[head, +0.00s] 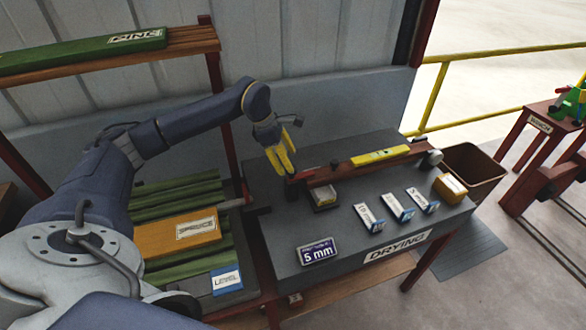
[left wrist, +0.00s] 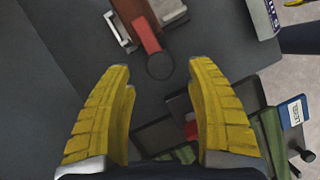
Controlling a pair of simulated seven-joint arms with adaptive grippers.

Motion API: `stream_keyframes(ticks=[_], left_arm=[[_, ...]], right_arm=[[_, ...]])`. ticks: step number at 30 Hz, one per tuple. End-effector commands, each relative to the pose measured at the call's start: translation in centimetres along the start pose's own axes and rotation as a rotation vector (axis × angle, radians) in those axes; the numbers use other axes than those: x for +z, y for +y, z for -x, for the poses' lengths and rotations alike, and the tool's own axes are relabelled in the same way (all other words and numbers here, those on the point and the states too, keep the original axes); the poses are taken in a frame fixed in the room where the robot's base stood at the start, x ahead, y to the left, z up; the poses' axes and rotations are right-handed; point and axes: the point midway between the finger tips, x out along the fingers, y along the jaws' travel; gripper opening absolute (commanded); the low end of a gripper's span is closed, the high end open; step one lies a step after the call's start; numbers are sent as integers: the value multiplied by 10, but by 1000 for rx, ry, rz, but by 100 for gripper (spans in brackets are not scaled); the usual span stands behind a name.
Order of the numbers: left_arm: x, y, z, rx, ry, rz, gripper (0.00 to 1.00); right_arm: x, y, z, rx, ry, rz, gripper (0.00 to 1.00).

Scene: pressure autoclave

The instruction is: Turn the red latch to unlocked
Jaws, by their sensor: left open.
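A red latch (head: 302,175) sits at the near left end of a brown bar on the grey table marked DRYING (head: 290,255). In the left wrist view, a red lever (left wrist: 147,34) ends in a dark round knob (left wrist: 160,66), just beyond and between the fingertips. My left gripper (head: 284,168) has yellow fingers pointing down, close to the latch in the head view. It also shows in the left wrist view (left wrist: 160,75), wide apart with nothing between the fingers. I cannot tell the exact height gap. My right gripper is not clearly seen.
A yellow level (head: 380,156) lies along the bar. Several small labelled blocks, a 5 mm sign (head: 318,252) and an orange box (head: 450,188) stand on the table. Green bars and a LEVEL card (head: 226,281) are at left. A brown bin (head: 475,172) stands at right.

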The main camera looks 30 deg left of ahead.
Motion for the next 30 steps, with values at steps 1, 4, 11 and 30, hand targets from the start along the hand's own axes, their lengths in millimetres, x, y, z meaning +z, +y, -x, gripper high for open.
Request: stream_keyframes(ticks=[1, 4, 11, 30], left_arm=[[0, 0, -7, -2, 0, 1, 56], [0, -1, -19, -2, 0, 2, 56], [0, 0, -36, 0, -1, 1, 56], [0, 0, -39, 0, -1, 1, 30]], right_arm=[[0, 1, 0, 1, 1, 0, 44], [0, 2, 0, 1, 1, 0, 44], [0, 4, 0, 3, 0, 1, 44], [1, 4, 0, 3, -1, 1, 44]])
